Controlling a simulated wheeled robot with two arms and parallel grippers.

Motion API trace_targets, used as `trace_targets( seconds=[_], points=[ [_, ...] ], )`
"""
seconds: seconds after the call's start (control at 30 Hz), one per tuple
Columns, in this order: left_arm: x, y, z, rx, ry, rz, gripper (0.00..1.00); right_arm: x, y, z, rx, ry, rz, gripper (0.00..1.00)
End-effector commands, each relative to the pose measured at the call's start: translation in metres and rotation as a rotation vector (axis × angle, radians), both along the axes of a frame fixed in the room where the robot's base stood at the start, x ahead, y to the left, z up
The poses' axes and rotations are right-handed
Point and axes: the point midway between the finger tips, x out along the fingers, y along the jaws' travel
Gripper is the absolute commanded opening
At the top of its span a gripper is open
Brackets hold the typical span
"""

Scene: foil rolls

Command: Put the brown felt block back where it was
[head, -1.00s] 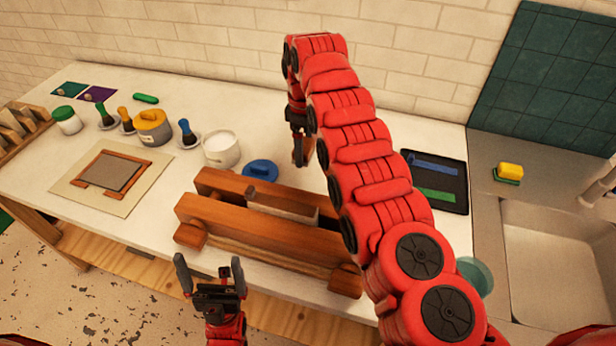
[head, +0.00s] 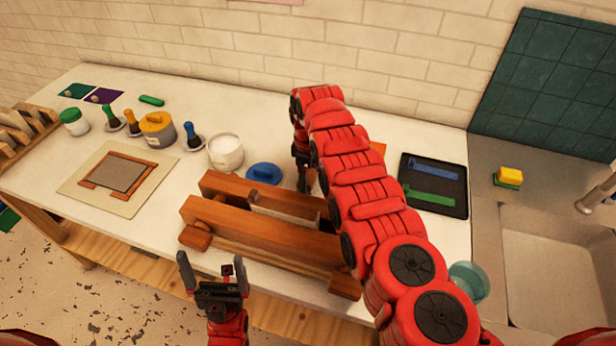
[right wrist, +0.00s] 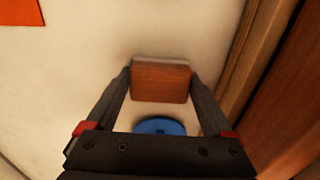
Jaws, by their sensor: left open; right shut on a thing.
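The brown felt block (right wrist: 160,82) is between the two fingertips of my right gripper (right wrist: 162,84) in the right wrist view, with a paler strip along its far edge. In the head view my right gripper (head: 303,184) hangs just behind the wooden press, and the block is mostly hidden there. I cannot tell whether the block touches the white table (head: 330,100). My left gripper (head: 213,276) is open and empty in front of the table's front edge.
The wooden press (head: 270,238) stands close in front of my right gripper. A blue round lid (head: 263,173) lies beside it, also in the right wrist view (right wrist: 158,126). A black tray (head: 434,172) is to the right. An orange piece (right wrist: 20,11) lies on the table.

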Motion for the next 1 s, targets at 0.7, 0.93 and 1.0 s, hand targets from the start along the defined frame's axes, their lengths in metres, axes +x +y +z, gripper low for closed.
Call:
trace_targets(
  seconds=[0.7, 0.93, 1.0],
  points=[
    [0.0, 0.0, 0.004, 0.0, 0.0, 0.0, 1.0, 0.0, 0.001, 0.011, 0.0, 0.0, 0.001, 1.0],
    [0.0, 0.0, -0.002, 0.0, 0.0, 0.0, 1.0, 0.002, 0.0, 0.047, 0.002, -0.005, 0.0, 1.0],
    [0.0, 0.0, -0.008, 0.0, 0.0, 0.0, 1.0, 0.002, 0.0, 0.067, 0.002, -0.005, 0.001, 1.0]
  ],
)
